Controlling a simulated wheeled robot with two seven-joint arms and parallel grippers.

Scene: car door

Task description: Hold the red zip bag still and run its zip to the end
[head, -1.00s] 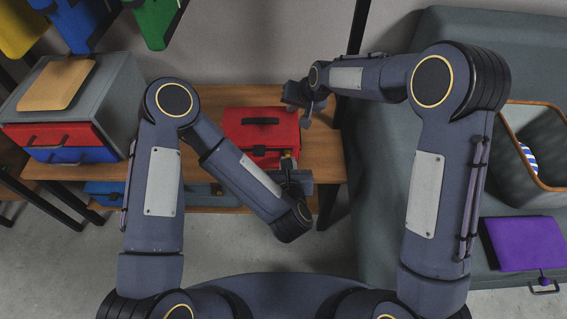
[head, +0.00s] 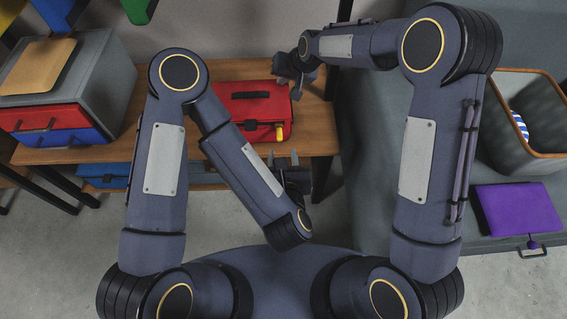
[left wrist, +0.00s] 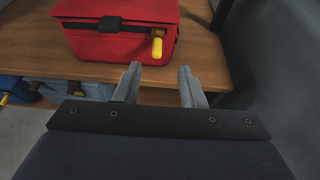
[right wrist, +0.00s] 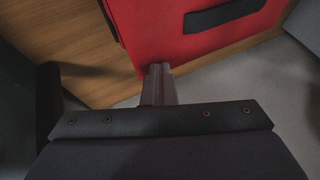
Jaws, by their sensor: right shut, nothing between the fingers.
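The red zip bag (head: 229,106) stands on the wooden bench, with a black handle (head: 250,95) on its top. A dark band with a black block runs along its front edge, and a yellow pull tab (left wrist: 157,48) hangs near the front right corner in the left wrist view. My left gripper (head: 283,159) is open and empty, in front of the bag and apart from the tab. My right gripper (right wrist: 160,68) is shut and empty at the bag's right side; whether it touches the bag cannot be told. My left arm covers the bag's front left part in the head view.
The wooden bench (head: 316,135) has bare surface right of the bag. A grey drawer unit (head: 100,75) stands at left. A blue case (head: 103,176) lies below the bench. A grey sofa at right holds a wood-rimmed bin (head: 507,147) and a purple case (head: 515,208).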

